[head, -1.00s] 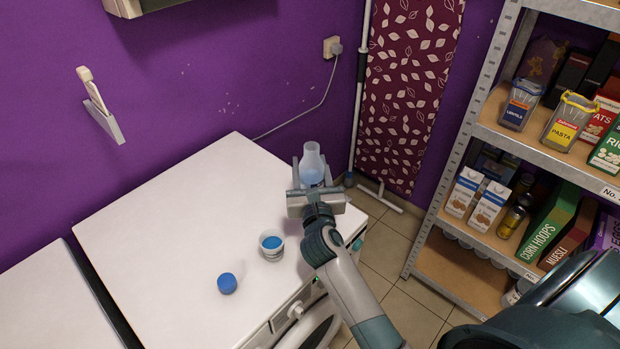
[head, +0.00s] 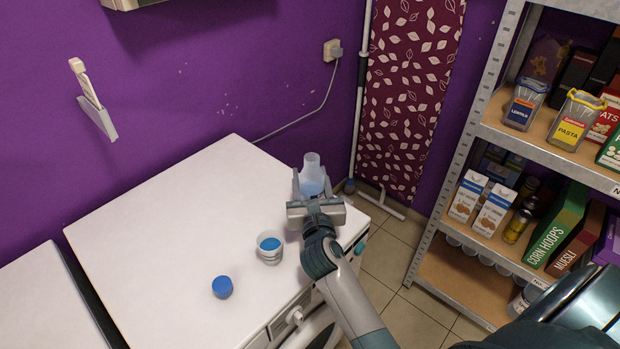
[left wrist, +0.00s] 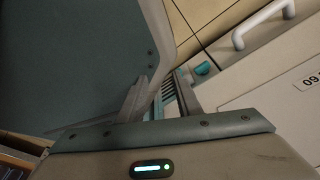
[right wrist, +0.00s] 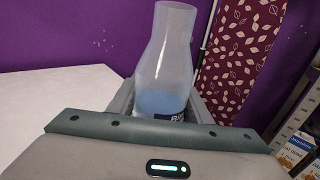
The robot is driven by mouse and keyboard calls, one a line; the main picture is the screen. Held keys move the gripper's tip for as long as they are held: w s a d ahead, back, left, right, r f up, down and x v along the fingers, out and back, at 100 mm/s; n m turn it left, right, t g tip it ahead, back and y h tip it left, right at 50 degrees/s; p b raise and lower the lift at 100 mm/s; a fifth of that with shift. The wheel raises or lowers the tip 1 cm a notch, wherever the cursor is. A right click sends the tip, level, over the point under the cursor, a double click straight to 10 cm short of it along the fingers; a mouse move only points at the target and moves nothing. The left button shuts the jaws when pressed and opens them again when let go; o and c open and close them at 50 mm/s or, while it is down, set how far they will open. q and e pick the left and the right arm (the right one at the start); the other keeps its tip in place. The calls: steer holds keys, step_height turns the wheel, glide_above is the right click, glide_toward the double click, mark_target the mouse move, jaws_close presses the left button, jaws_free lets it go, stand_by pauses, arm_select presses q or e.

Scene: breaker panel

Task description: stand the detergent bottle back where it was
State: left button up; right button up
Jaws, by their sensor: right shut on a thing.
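The detergent bottle (head: 312,174) is clear and open-topped, with blue liquid inside. It is upright near the far right edge of the white machine top (head: 160,215). My right gripper (head: 312,190) is shut around it. The right wrist view shows the bottle (right wrist: 166,60) between the fingers, its dark label (right wrist: 163,116) partly hidden by the gripper. I cannot tell whether its base touches the top. A blue cap (head: 222,287) and a cup of blue liquid (head: 269,248) stand nearer the front. My left gripper (left wrist: 165,95) shows only in its wrist view, empty, its fingers apart.
A purple wall with a socket and plug (head: 332,50) is behind. An ironing board (head: 405,95) leans at the corner beyond the bottle. A metal shelf (head: 450,190) of groceries stands right. The left part of the machine top is clear.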

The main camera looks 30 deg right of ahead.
steer(key=shift+f, duration=0.1)
steer(key=o, duration=1.4)
steer(key=shift+c, duration=0.2)
